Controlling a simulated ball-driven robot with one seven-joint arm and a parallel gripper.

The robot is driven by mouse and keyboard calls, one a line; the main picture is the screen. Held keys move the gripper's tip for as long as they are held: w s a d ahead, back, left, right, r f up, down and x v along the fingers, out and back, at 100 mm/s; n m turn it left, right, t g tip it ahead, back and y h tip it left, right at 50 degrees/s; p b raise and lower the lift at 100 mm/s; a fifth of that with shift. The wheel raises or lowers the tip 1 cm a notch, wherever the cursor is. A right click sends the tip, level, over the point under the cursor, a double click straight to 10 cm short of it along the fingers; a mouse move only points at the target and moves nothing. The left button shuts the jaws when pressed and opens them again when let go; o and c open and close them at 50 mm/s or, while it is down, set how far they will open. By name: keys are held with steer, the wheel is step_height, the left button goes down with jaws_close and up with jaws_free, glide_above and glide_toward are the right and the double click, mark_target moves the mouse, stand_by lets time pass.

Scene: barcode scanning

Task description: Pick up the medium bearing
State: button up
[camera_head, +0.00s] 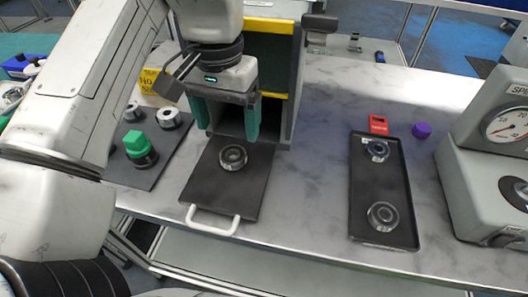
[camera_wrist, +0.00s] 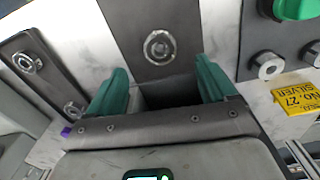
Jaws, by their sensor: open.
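A metal ring bearing (camera_head: 233,157) lies flat on a dark plate (camera_head: 205,187) with a white handle. It also shows in the wrist view (camera_wrist: 159,47), ahead of the fingers. Two more bearings lie in the black tray on the right: a far one (camera_head: 377,150) and a near one (camera_head: 383,216). I cannot tell for sure which bearing is the medium one. My gripper (camera_head: 228,133) has two green fingers, apart and empty. It hangs above and behind the bearing on the plate, not touching it. The fingers also show in the wrist view (camera_wrist: 162,72).
The dark plate juts from a grey and yellow box (camera_head: 281,60) behind my gripper. A dark mat (camera_head: 146,174) on the left holds a green-topped part (camera_head: 139,147) and metal rings. A dial scale (camera_head: 500,130) stands right of the tray (camera_head: 357,195). Bare marble lies between plate and tray.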

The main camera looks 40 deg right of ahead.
mark_target(233, 157)
step_height(233, 157, down, 7)
steer(key=shift+d+f, duration=0.1)
steer(key=shift+f, duration=0.1)
stand_by(0.3)
steer(key=c, duration=1.2)
steer(key=shift+r, duration=0.1)
steer(key=shift+c, duration=0.2)
steer(key=shift+w+r+p, duration=0.1)
steer(key=shift+r+p, duration=0.55)
steer(key=shift+r, duration=0.15)
step_height(233, 157, up, 2)
steer(key=shift+r+p, duration=0.1)
steer(key=shift+p, duration=0.9)
steer(key=s+a+r+p, duration=0.2)
steer(key=s+r+p, duration=0.2)
steer(key=s, duration=0.2)
steer(key=s+a+r+p, duration=0.2)
steer(key=s+r+p, duration=0.3)
steer(key=s, duration=0.2)
steer(key=shift+s+a, duration=0.15)
steer(key=shift+a, duration=0.25)
